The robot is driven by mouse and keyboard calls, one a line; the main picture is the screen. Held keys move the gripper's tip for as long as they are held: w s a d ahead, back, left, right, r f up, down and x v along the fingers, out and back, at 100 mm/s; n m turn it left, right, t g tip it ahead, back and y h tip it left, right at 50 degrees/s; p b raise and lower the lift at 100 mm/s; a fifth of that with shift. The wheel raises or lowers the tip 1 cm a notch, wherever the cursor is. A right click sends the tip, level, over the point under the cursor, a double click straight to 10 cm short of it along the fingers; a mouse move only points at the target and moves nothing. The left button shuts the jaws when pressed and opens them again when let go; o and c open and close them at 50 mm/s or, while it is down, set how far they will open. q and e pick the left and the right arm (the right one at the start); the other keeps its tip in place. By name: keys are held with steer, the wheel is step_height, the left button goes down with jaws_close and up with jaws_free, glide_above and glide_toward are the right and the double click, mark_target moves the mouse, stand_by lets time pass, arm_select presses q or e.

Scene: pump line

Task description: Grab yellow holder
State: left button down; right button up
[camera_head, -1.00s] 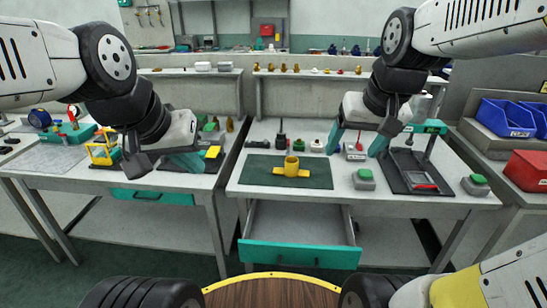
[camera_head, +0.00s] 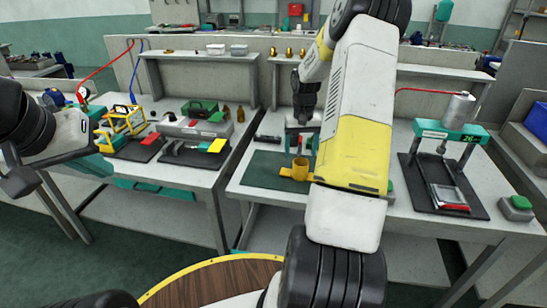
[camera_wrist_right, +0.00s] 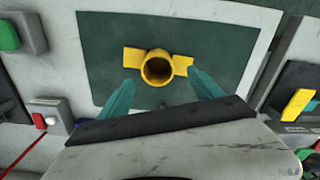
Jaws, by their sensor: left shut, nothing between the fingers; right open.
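The yellow holder (camera_head: 297,170), an upright open tube with a short arm on each side, stands on the dark green mat (camera_head: 262,172). It also shows in the right wrist view (camera_wrist_right: 157,68), seen from above. My right gripper (camera_head: 300,147) is open and points down at the holder, just above and behind it in the head view. In the right wrist view its two teal fingers lie on either side below the tube, with no visible contact. My left gripper (camera_head: 98,166) is shut and empty at the far left, near the left table, partly hidden by its own wrist.
On the left table are a yellow frame (camera_head: 122,120) and a grey case (camera_head: 192,127). A press-like stand (camera_head: 448,133) on a black base and a green button box (camera_head: 516,207) stand right of the mat. My right forearm hides part of the right table.

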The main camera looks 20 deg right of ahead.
mark_target(301, 165)
step_height(301, 165, down, 7)
steer(key=shift+s+d+f, duration=0.1)
steer(key=shift+d+f, duration=0.05)
steer(key=shift+f, duration=0.05)
steer(key=c, duration=1.6)
steer(key=shift+o, duration=0.2)
steer(key=shift+r, duration=0.1)
steer(key=shift+r, duration=0.1)
